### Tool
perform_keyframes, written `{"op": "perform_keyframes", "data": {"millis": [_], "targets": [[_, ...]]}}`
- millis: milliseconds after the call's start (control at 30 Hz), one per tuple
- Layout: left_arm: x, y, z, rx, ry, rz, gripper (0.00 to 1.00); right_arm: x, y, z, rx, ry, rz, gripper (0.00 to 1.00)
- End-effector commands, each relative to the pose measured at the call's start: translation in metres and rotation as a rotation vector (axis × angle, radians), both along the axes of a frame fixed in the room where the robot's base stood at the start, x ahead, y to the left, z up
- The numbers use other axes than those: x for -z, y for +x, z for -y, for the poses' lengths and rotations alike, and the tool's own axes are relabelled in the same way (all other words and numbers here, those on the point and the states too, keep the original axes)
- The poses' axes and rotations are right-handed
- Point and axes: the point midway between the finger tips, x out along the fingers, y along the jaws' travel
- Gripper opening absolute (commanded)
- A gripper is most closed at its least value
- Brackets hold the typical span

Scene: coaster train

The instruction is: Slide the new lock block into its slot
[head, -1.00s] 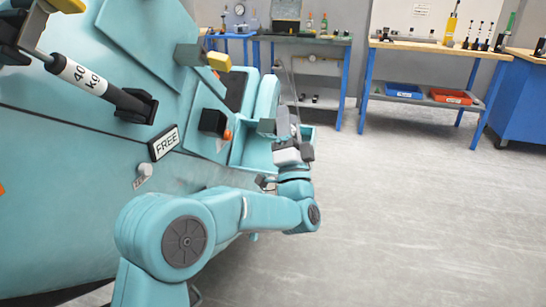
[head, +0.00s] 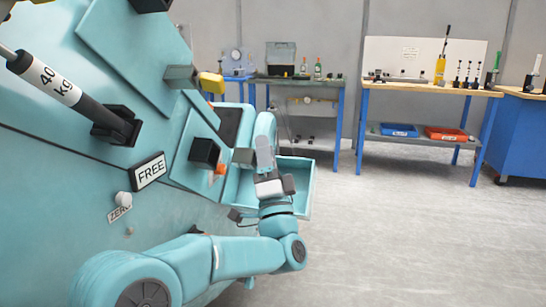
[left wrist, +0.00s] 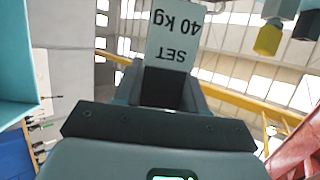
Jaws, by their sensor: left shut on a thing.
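The lock block (head: 263,150) is a small grey block standing upright in my left gripper (head: 266,172). In the left wrist view the block (left wrist: 172,40) has a pale face marked "SET 40 kg", upside down, and my left gripper (left wrist: 165,88) is shut around its dark lower part. In the head view the gripper is beside the teal train body (head: 60,190), right of a black block with an orange part (head: 205,153) and near a dark recessed panel (head: 229,122). I cannot tell which opening is the slot. My right gripper is not in view.
An open teal tray (head: 307,190) is just behind and right of my gripper. A yellow-tipped lever (head: 211,83) juts out above. A "FREE" sign (head: 149,171) is on the body. Workbenches (head: 420,88) stand at the back. The floor (head: 420,240) on the right is clear.

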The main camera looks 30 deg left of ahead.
Motion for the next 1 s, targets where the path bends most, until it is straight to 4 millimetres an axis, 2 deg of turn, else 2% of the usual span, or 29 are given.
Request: {"op": "perform_keyframes", "data": {"millis": [200,400,1000], "targets": [[0.001,-0.005,-0.023,-0.003,0.0,0.002,0.03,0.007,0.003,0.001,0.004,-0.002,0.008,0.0],[0.0,-0.007,-0.036,-0.001,0.0,0.001,0.03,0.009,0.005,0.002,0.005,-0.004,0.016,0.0],[0.0,-0.008,-0.039,0.0,0.0,0.001,0.03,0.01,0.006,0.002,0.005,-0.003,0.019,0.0]]}}
